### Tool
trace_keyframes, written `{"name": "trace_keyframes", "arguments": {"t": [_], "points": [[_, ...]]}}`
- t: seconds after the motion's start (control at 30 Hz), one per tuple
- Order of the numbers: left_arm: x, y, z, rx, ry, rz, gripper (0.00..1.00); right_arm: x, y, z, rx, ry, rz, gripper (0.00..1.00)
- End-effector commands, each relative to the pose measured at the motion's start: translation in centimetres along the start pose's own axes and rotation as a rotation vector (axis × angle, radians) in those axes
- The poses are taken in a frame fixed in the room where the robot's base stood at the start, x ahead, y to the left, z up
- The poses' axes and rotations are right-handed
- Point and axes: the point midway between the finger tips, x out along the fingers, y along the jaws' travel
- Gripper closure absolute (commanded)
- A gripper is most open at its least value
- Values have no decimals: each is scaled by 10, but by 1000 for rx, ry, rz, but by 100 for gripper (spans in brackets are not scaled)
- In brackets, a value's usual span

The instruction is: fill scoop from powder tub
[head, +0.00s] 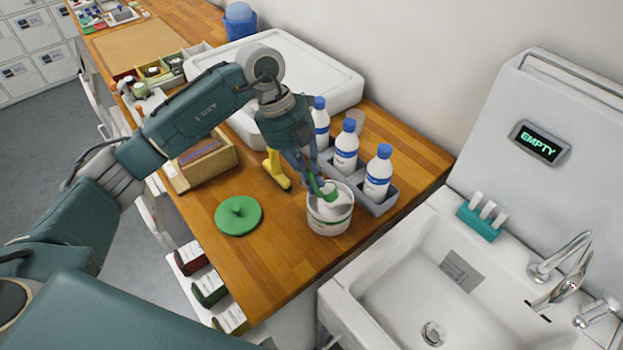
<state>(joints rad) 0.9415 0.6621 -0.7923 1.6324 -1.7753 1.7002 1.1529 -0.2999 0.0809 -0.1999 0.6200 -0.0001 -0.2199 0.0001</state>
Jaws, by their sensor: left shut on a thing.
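The white powder tub (330,226) stands open on the wooden counter near its front right part, with pale powder inside. A green scoop (328,190) dips into the mouth of the tub. My left gripper (316,180) is above the tub, pointing down, shut on the scoop. The scoop's bowl is mostly hidden, so I cannot tell how much powder is in it. A round green lid (239,215) lies flat on the counter left of the tub. My right gripper is not in view.
Blue-capped white bottles (378,174) stand in a grey rack (384,204) close behind the tub. A yellow object (277,172) stands left of the gripper, beside a wooden box (203,165). A white sink (400,270) is at right, under a display (540,143) reading EMPTY.

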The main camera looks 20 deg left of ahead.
Motion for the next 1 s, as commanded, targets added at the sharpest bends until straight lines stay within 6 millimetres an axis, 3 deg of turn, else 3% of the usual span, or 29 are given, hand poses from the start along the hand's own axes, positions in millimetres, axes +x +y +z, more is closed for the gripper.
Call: {"name": "trace_keyframes", "arguments": {"t": [0.5,1.0], "points": [[-40,-13,-6,0,-1,0,100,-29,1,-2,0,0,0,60],[-40,-13,-6,0,-1,-1,100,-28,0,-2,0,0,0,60]]}}
